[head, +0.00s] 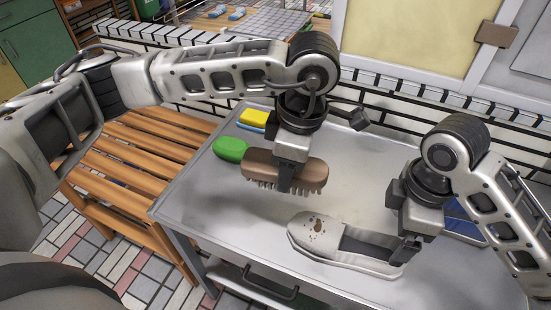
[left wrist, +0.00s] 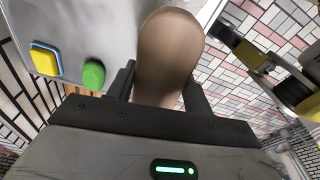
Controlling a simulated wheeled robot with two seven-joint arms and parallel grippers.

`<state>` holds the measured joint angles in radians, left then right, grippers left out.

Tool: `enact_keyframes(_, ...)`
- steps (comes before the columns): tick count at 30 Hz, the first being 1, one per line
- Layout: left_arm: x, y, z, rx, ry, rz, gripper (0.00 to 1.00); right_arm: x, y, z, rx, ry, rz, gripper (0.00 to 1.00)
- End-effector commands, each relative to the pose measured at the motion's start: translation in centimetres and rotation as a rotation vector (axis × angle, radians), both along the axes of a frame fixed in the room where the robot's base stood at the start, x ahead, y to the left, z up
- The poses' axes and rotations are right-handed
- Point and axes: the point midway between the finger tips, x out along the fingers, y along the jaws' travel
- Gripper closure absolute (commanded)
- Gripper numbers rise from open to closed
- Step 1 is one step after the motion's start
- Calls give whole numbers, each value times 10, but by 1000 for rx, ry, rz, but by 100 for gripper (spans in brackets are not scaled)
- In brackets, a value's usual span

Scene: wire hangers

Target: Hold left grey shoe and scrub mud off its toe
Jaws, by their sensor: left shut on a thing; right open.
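A light grey shoe (head: 312,232) lies on the metal table with its toe to the left. Brown mud specks show on top of its toe. My left gripper (head: 286,186) is shut on a brown scrub brush (head: 257,169), bristles down, above the table and behind the shoe's toe. The brush's smooth brown back fills the space between the fingers in the left wrist view (left wrist: 168,55). My right gripper (head: 410,246) is open at the shoe's heel end and hides part of it. I cannot tell whether its fingers touch the shoe.
A green object (head: 229,149) and a yellow-and-blue sponge (head: 254,118) lie at the table's left back. A blue item (head: 464,222) is partly hidden behind my right gripper. A slatted wooden bench (head: 125,160) stands left of the metal table (head: 225,210). The table's front left is clear.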

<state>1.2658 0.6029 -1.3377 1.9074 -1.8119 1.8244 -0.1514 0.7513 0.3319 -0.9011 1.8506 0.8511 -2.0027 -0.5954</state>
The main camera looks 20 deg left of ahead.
Motion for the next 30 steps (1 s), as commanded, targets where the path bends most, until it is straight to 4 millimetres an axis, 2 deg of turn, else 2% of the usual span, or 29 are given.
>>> enact_keyframes(3,0,-11,1,0,0,294,68,0,0,0,0,0,0,8)
enact_keyframes(18,-3,-52,6,-1,-3,1539,68,0,0,0,0,0,0,8)
enact_keyframes(24,-5,-63,8,1,-4,1872,68,0,0,0,0,0,0,8)
enact_keyframes(30,-6,-68,8,2,-7,2007,68,0,0,-2,1,1,0,8)
